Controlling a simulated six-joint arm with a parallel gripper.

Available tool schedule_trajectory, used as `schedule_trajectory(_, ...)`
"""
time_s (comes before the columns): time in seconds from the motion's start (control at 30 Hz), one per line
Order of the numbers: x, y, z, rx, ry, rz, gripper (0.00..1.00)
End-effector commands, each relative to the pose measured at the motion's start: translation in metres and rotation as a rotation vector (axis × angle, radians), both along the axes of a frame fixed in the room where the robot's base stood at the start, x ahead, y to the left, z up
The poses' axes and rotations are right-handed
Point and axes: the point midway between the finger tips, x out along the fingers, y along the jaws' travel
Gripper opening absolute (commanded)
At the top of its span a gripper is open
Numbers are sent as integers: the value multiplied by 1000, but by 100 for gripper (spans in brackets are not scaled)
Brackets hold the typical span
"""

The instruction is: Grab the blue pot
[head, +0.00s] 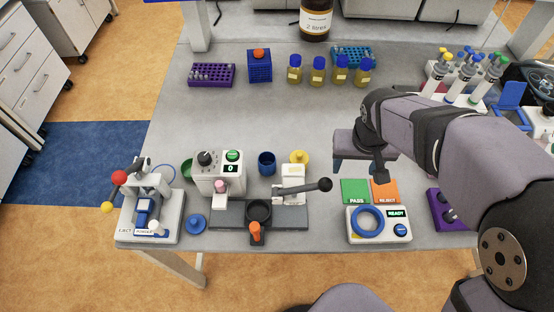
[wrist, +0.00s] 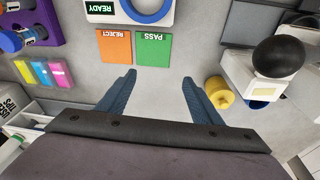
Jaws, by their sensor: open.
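The blue pot (head: 267,163) is a small dark-blue cup standing upright on the grey bench, just right of the white control box. I cannot make it out clearly in the wrist view. My gripper (head: 362,168) is to the right of the pot, above the bench behind the PASS and REJECT pads. In the wrist view my gripper (wrist: 159,77) has its two blue fingers spread apart with nothing between them.
A yellow pot (head: 299,157), also in the wrist view (wrist: 219,92), stands between the blue pot and my gripper. The press with a black-knobbed lever (head: 322,185) is in front of it. A green pot (head: 187,170) is left of the control box (head: 218,172).

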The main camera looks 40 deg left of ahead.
Motion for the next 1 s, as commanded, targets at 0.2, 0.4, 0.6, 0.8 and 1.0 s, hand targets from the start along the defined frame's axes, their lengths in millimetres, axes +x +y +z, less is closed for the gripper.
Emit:
schedule_trajectory(0.2, -59, 112, 7, 47, -29, 195, 60)
schedule_trajectory(0.4, -104, 163, 6, 92, -21, 270, 60)
schedule_trajectory(0.6, -119, 176, 6, 108, -15, 287, 60)
schedule_trajectory(0.8, -118, 178, -2, 106, -14, 287, 60)
schedule_trajectory(1.0, -117, 179, -6, 107, -15, 286, 60)
